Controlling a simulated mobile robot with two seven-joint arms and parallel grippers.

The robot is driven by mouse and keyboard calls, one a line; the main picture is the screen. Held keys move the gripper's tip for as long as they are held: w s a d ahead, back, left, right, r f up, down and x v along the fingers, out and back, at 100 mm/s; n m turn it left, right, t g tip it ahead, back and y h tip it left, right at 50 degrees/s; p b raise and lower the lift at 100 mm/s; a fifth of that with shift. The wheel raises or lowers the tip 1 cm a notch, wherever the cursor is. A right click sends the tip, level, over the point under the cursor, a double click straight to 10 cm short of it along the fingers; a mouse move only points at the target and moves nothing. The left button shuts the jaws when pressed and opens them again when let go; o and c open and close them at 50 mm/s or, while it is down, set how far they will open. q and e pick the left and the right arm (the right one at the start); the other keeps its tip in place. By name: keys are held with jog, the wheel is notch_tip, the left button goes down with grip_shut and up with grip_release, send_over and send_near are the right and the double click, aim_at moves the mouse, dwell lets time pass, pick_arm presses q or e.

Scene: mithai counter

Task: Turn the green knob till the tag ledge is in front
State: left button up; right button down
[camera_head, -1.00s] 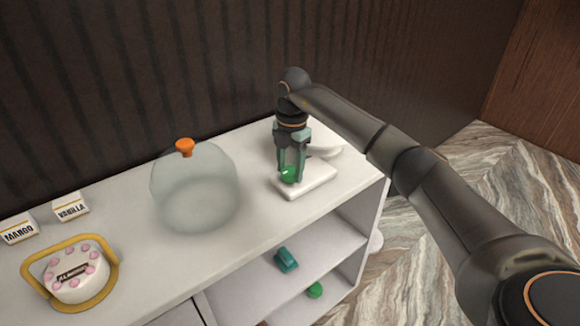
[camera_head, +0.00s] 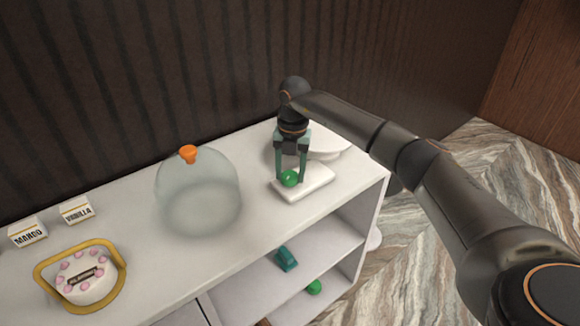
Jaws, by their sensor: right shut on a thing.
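The green knob (camera_head: 289,178) sits on a small white base (camera_head: 310,188) on the counter, at the centre right. My right gripper (camera_head: 291,176) points down over it, with one teal finger on each side of the knob, and is shut on it. A white round plate (camera_head: 325,143) stands behind the base, partly hidden by my gripper and arm. I cannot make out the tag ledge. My left gripper is not in view.
A clear dome (camera_head: 200,200) with an orange handle (camera_head: 188,154) stands left of the knob. Farther left are a cake (camera_head: 83,277) with a yellow hoop (camera_head: 120,275) and cards reading MANGO (camera_head: 29,235) and VANILLA (camera_head: 77,212). A teal object (camera_head: 286,259) and green object (camera_head: 314,287) lie on shelves below.

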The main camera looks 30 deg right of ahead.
aim_at(292, 174)
jog(key=n+p, duration=0.1)
jog(key=n, duration=0.4)
jog(key=shift+r+n, duration=0.1)
jog(key=shift+n, duration=0.2)
jog(key=n, duration=0.5)
jog(key=shift+w+d+n, duration=0.1)
jog(key=shift+n, duration=0.6)
jog(key=shift+c, duration=1.1)
grip_release()
notch_tip(292, 174, up, 12)
jog(key=shift+d+r, duration=0.2)
jog(key=shift+d, duration=0.05)
